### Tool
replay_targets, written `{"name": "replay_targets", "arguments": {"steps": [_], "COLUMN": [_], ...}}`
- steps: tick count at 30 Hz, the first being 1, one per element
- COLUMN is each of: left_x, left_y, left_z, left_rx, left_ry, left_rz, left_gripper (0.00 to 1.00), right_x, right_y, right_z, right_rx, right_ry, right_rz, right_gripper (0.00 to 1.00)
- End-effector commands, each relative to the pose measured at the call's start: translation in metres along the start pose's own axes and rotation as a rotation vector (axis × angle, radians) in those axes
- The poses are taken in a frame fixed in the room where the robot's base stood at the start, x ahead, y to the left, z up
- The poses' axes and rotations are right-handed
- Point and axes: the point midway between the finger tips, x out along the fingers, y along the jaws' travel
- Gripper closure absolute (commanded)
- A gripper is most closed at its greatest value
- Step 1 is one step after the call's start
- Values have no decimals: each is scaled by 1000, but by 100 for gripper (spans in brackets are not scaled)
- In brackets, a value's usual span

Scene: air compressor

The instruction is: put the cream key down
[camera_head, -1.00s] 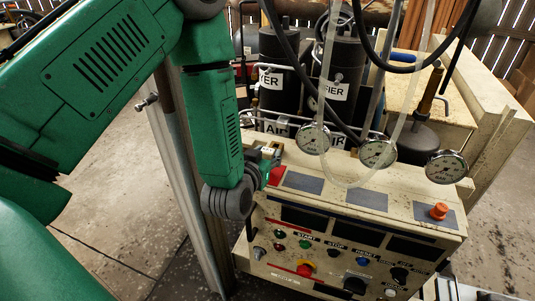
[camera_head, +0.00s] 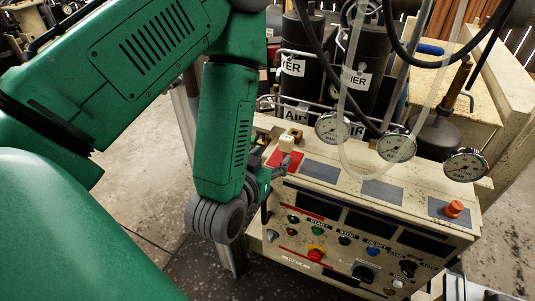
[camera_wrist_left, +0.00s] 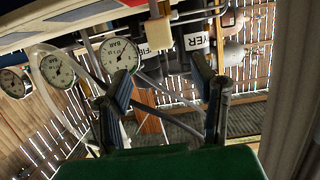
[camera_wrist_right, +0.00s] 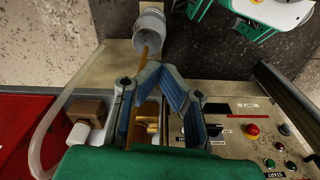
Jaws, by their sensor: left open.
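The cream key (camera_head: 287,143) stands at the back left of the control box, by a red pad (camera_head: 284,163). In the left wrist view a cream block (camera_wrist_left: 187,33), apparently the key, sits beyond the fingertips and clear of them. My left gripper (camera_head: 277,172) is open and empty at the panel's left end, on the near side of the key. Its spread fingers (camera_wrist_left: 163,95) also show in the left wrist view. My right gripper (camera_wrist_right: 160,70) shows only in its wrist view, its fingers angled inward; whether they hold anything is unclear.
The control box (camera_head: 320,220) carries buttons and knobs, with an orange knob (camera_head: 454,209) at right. Gauges (camera_head: 397,144) and a clear hose hang over its back edge. Black cylinders (camera_head: 305,70) stand behind. Open floor (camera_head: 130,210) lies to the left.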

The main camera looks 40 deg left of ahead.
Motion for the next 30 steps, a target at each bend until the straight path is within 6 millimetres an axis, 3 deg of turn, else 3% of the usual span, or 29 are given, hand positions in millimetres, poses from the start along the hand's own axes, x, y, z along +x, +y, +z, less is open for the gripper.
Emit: {"name": "replay_targets", "arguments": {"steps": [1,4,12,15,17,22,27,30], "left_x": [-6,-13,-20,-20,-21,-41,-92,-121], "left_y": [0,0,0,1,3,5,-8,-19], "left_z": [-5,-4,-1,10,28,114,190,214], "left_rx": [2,1,-1,4,10,62,148,195], "left_ry": [-4,-2,0,-43,-115,-489,-900,-1078], "left_rz": [-1,-1,0,11,30,108,165,177], "left_gripper": [48,48,48,48,48,48,48,48], "right_x": [-13,-22,-28,-27,-27,-27,-27,-27], "right_y": [0,0,0,0,0,0,0,0], "right_z": [-1,-2,-2,-2,-2,-2,-2,-2], "right_rx": [0,0,0,0,0,0,0,0], "right_ry": [1,1,0,0,0,0,0,0], "right_rz": [0,0,0,0,0,0,0,0], "right_gripper": [100,100,100,100,100,100,100,100]}}
